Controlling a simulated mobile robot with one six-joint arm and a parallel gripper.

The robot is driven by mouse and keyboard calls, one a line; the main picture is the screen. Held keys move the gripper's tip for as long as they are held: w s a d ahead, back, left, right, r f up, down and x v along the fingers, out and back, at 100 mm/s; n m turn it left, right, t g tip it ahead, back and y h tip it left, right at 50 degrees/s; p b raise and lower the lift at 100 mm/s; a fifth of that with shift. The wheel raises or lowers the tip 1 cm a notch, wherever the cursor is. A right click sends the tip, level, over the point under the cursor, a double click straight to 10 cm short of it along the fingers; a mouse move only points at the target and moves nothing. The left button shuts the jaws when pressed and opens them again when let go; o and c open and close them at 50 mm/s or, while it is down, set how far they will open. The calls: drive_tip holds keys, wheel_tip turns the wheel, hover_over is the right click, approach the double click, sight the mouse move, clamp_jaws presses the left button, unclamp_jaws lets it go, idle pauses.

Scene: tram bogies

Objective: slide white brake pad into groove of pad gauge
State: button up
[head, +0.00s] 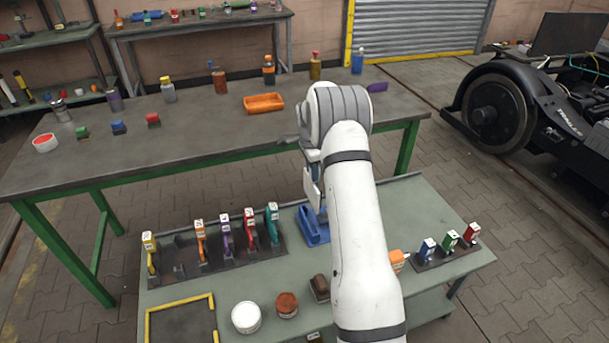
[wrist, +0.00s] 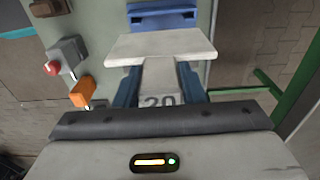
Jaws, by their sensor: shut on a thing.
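The white brake pad (wrist: 160,46) is T-shaped in the wrist view, with a wide plate at its far end and the number 20 on its stem. My gripper (wrist: 160,84) has its blue fingers on both sides of the stem and is shut on it. The blue pad gauge (wrist: 165,19) shows just beyond the plate; the pad hides part of it. In the head view the gauge (head: 309,236) lies on the grey cart top, below my gripper (head: 318,207). I cannot tell whether pad and gauge touch. The groove is not clear in either view.
A rack of several coloured-handled tools (head: 215,255) stands left of the gauge. A smaller rack (head: 446,256) stands at the right. A white tub (head: 246,317), a brown tub (head: 287,305) and a brown block (head: 320,288) stand near the front. An orange block (wrist: 82,92) also shows.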

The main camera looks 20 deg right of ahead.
sight(310, 189)
drive_tip(key=shift+w+d+f+b, duration=0.1)
drive_tip(key=shift+w+f+b, duration=0.15)
drive_tip(key=shift+f, duration=0.2)
drive_tip(key=shift+w+f+b, duration=0.15)
drive_tip(key=shift+w+f, duration=0.05)
drive_tip(key=shift+f, duration=0.25)
drive_tip(key=shift+r, duration=0.15)
drive_tip(key=shift+a, duration=0.25)
drive_tip(key=shift+f+b, duration=2.5)
drive_tip(key=shift+f, duration=1.5)
drive_tip(key=shift+s, duration=0.1)
drive_tip(key=shift+f+b, duration=2.25)
drive_tip(key=shift+f, duration=0.55)
